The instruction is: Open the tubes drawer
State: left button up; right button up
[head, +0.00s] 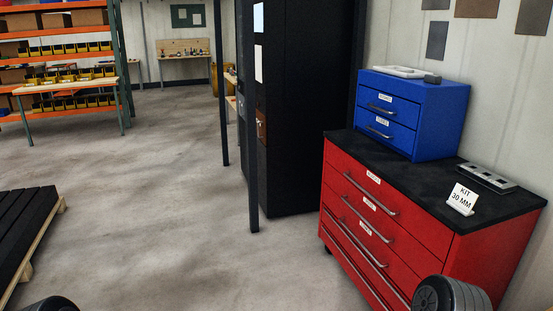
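A small blue cabinet (438,122) with two drawers stands on top of a red tool chest (470,262) at the right. Its upper drawer (400,107) and lower drawer (372,142) each have a metal bar handle and a small white label. The red chest has several drawers with long metal handles and white labels. All drawers in view look closed. The drawer labels are too small to read, so I cannot tell which one is the tubes drawer. Neither gripper shows; only rounded dark parts of my arms appear at the bottom edge.
A white tray and a small dark object lie on the blue cabinet. A "KIT 30 MM" sign (462,199) and a grey slotted block (487,178) stand on the chest top. A dark post (249,130) and black cabinet (295,110) stand left of it. A slatted pallet (25,235) lies left; floor between is clear.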

aim_at(401, 137)
jog(key=i+j+z, duration=0.1)
jog(key=i+z, duration=0.25)
jog(key=i, duration=0.15)
jog(key=i+j+z, duration=0.35)
jog(key=i, duration=0.15)
jog(key=i+j+z, duration=0.25)
jog(key=i+z, duration=0.15)
jog(key=i+j+z, duration=0.45)
jog(key=z, duration=0.15)
jog(key=i+j+z, duration=0.15)
jog(key=j+z, duration=0.15)
jog(key=j, duration=0.15)
jog(key=i+j+z, duration=0.25)
jog(key=j+z, duration=0.3)
jog(key=j, duration=0.2)
